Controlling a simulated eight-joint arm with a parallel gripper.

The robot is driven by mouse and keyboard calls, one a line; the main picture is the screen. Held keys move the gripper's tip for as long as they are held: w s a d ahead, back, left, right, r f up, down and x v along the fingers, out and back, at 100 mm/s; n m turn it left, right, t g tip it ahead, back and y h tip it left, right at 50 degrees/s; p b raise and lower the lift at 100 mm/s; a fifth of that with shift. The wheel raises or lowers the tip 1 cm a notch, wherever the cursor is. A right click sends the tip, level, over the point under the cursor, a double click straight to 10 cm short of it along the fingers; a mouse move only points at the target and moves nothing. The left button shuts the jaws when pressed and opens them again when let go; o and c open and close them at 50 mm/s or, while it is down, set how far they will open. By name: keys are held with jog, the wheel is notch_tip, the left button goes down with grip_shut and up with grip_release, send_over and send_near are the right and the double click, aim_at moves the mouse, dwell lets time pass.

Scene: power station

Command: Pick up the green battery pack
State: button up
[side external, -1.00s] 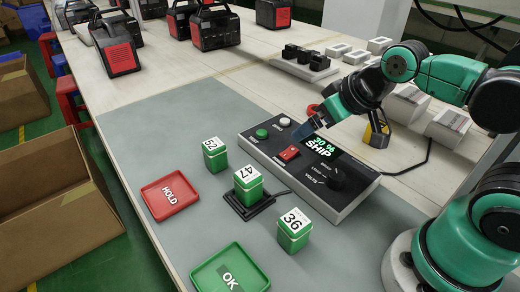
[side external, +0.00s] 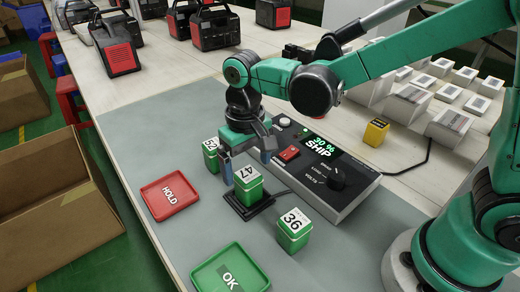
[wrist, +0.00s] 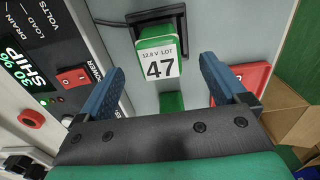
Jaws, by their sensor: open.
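Three green battery packs with white number labels stand on the grey mat. Pack 47 (side external: 249,187) stands upright in a black cradle (side external: 232,205); in the wrist view pack 47 (wrist: 158,58) shows ahead, roughly between my fingertips. Pack 36 (side external: 293,232) stands to its right and nearer the camera. Pack 52 (side external: 211,157) is behind my gripper and partly hidden. My gripper (side external: 247,160) is open and empty, above and just behind pack 47, fingers pointing down. In the wrist view my gripper (wrist: 160,82) has its two blue fingers wide apart.
A control box (side external: 330,172) reading "30 % SHIP" stands close behind the packs. A red HOLD tray (side external: 170,200) lies left and a green OK tray (side external: 230,272) lies in front. A yellow block (side external: 376,132) stands behind the box.

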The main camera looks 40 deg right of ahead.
aim_at(248, 174)
jog(key=shift+f, duration=2.5)
grip_shut()
